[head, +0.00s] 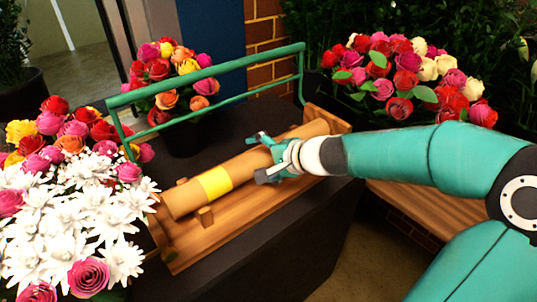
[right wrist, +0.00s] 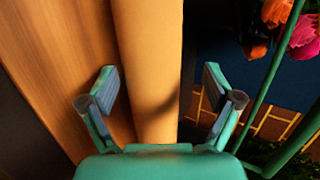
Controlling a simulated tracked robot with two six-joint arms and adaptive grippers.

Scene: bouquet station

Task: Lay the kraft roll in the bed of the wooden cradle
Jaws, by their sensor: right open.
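The kraft roll (head: 185,199) is a long tan cylinder with a yellow band (head: 215,183) around it. It lies lengthwise along the wooden cradle (head: 222,231), with short wooden pegs beside it. My right gripper (head: 261,157) is open at the roll's farther half, with its fingers on opposite sides. In the right wrist view the roll (right wrist: 150,60) passes between the open fingers (right wrist: 161,85), with a clear gap to the right finger. My left gripper is not in view.
A green rail (head: 215,73) runs above and behind the cradle. White flowers (head: 75,215) crowd its near left end. A mixed bouquet (head: 170,80) stands behind the rail, and more flowers (head: 405,75) stand at the back right. The dark tabletop is clear in front.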

